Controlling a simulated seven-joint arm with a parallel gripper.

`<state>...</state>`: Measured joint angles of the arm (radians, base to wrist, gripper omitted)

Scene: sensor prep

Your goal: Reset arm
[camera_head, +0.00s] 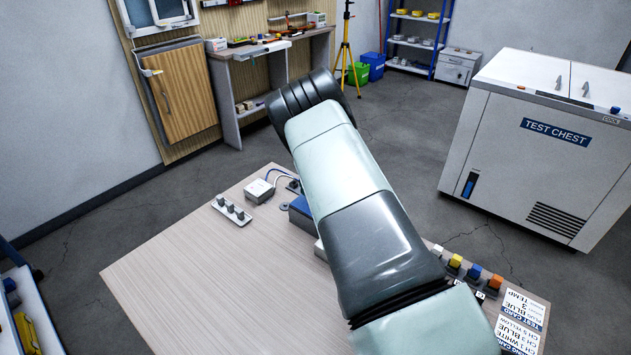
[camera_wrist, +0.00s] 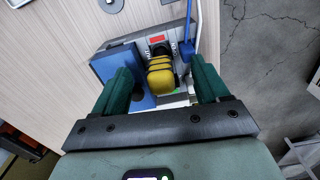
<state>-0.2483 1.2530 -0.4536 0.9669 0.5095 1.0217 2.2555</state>
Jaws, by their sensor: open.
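My gripper (camera_wrist: 160,68) shows in the wrist view, with its two green fingers spread apart. A yellow plug with dark bands (camera_wrist: 160,80) is seen between the fingers, with gaps on both sides and no visible contact. The plug is at a grey device with a small red display (camera_wrist: 156,39). A blue box (camera_wrist: 119,62) is on the left, partly behind the left finger. A blue plug with a cable (camera_wrist: 187,48) is by the right finger. In the head view my arm hides the gripper and most of the device; the blue box (camera_head: 301,213) shows beside it.
The wooden table (camera_head: 190,290) is clear at the front left. A white box (camera_head: 259,191) and a strip with three knobs (camera_head: 231,210) are at its far left. Coloured plugs (camera_head: 474,271) and printed cards (camera_head: 520,312) lie at the right. A test chest (camera_head: 540,150) stands beyond.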

